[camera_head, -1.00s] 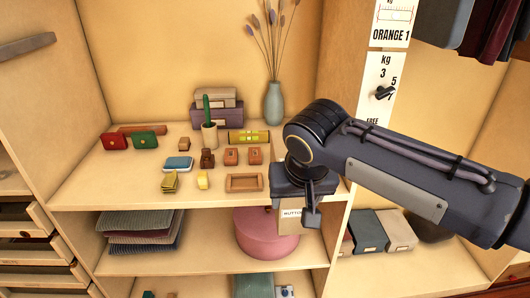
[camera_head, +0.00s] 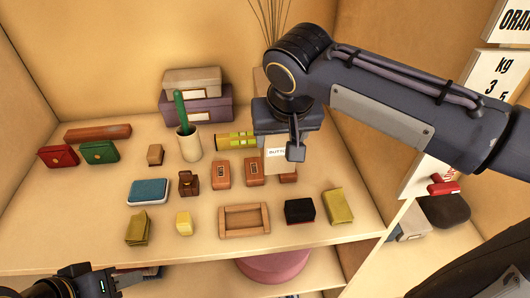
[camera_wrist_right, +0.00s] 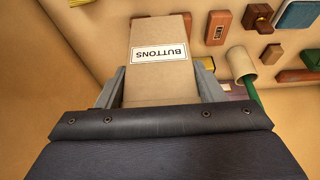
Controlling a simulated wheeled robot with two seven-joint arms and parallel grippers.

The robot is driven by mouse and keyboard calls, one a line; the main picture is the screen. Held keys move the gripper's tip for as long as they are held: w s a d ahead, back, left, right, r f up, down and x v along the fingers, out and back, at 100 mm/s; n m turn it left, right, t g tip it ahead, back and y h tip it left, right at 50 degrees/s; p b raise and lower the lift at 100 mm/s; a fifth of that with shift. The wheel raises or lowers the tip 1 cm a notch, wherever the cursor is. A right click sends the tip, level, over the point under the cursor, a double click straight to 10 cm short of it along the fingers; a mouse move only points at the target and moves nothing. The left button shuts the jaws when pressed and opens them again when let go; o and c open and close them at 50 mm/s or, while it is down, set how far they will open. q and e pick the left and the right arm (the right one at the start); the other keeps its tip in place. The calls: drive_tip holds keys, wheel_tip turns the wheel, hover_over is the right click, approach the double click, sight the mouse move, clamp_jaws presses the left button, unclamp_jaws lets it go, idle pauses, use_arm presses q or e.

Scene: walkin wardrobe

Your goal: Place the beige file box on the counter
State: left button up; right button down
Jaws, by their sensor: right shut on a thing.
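The beige file box (camera_wrist_right: 160,75), labelled BUTTONS, is between the fingers of my right gripper (camera_wrist_right: 160,88) in the right wrist view. The gripper is shut on it. In the head view, the box (camera_head: 277,161) shows partly below my right gripper (camera_head: 287,140), over the back right part of the counter (camera_head: 80,215). The gripper hides part of the box, and I cannot tell whether the box touches the counter. My left gripper (camera_head: 95,284) is partly in view at the bottom left edge, in front of the counter.
Several small items stand on the counter, including a wooden tray (camera_head: 244,231), a black box (camera_head: 299,211), a yellow box (camera_head: 338,206) and a cup with a green stick (camera_head: 189,145). Stacked boxes (camera_head: 192,92) stand at the back. Bare counter shows at the left front.

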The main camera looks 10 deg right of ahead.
drive_tip(key=w+d+f+p, duration=0.1)
drive_tip(key=w+d+f, duration=0.7)
drive_tip(key=d+f, duration=0.3)
drive_tip(key=shift+d+f, duration=0.4)
drive_tip(key=shift+f, duration=0.4)
drive_tip(key=shift+w, duration=0.1)
drive_tip(key=shift+c, duration=1.8)
unclamp_jaws()
drive_tip(key=shift+f, duration=0.2)
